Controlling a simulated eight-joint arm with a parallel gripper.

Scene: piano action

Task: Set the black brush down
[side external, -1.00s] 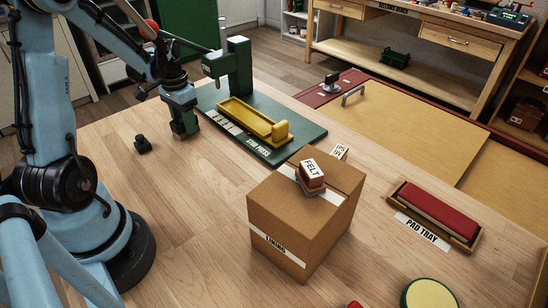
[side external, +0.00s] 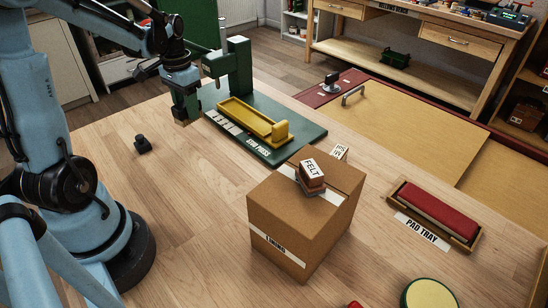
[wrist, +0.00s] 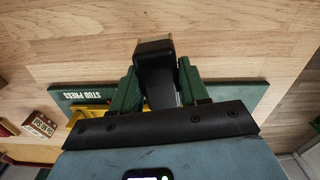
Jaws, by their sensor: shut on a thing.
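The brush sticks out past the fingertips over the wood. In the side external view the fingers mostly hide it, and I cannot tell its height above the table.
A small black object (side external: 142,145) stands on the table left of the gripper. The stud press (side external: 237,70) has a yellow tray (side external: 245,116). A cardboard box (side external: 290,235) bears a felt stamp (side external: 311,178). The pad tray (side external: 465,240) is at right.

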